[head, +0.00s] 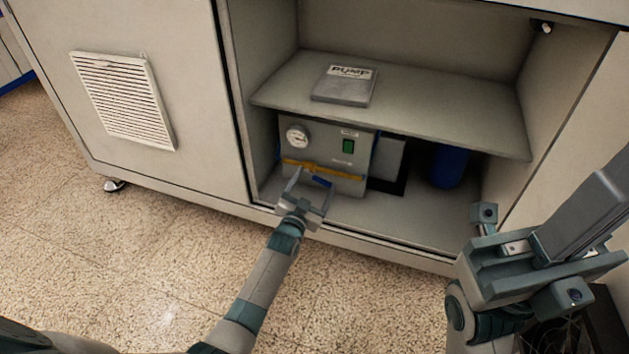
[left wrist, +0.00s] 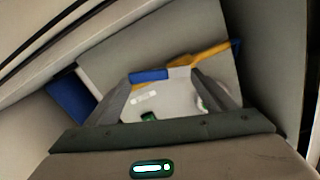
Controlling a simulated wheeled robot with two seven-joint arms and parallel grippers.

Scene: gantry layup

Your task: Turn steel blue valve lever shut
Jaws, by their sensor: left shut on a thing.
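The blue valve lever (head: 322,181) shows at the yellow pipe (head: 345,174) across the lower front of a grey pump box (head: 326,137). My left gripper (head: 308,190) reaches into the cabinet's lower bay and is at the lever. In the left wrist view the blue lever (left wrist: 149,75) spans between the fingertips (left wrist: 160,78), and the gripper is shut on it. The yellow pipe (left wrist: 211,53) continues past the right finger there. The lever lies at a shallow angle to the pipe; its pivot is hard to make out. My right gripper (head: 530,255) is outside the cabinet; its jaw opening is unclear.
The pump box has a gauge (head: 297,136) and a green switch (head: 348,146). A shelf (head: 430,103) above carries a grey block marked PUMP (head: 344,86). A blue cylinder (head: 449,166) stands to the right. The bay floor (head: 400,212) in front is clear.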

